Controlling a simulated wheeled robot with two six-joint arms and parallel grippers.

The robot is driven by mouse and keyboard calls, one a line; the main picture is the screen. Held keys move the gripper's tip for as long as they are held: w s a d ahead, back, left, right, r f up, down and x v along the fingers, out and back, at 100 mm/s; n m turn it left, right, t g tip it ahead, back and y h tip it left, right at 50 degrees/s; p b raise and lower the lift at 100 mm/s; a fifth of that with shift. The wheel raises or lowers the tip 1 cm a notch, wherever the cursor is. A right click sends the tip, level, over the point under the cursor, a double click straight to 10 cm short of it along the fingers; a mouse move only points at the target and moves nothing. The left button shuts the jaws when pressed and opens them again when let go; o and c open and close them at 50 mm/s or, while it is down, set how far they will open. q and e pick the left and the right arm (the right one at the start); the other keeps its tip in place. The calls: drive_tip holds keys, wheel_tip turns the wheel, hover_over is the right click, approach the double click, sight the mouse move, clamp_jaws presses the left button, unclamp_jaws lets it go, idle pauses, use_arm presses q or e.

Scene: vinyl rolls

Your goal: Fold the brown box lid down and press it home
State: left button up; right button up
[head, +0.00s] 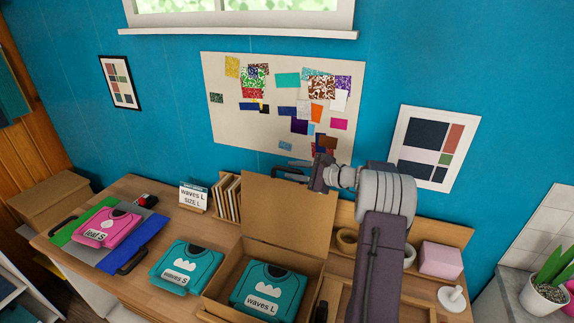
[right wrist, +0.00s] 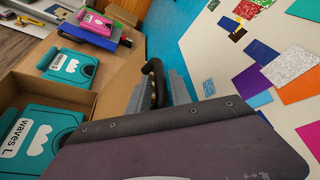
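My left gripper is not in view.
A sign (head: 194,197) and upright folders (head: 228,197) stand behind. A pink block (head: 440,260) and tape rolls (head: 347,240) are at right.

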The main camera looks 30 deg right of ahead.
drive_tip(key=shift+p+x, duration=0.4)
drive_tip(key=shift+x, duration=1.1)
clamp_jaws()
drive_tip(key=shift+f, duration=0.1)
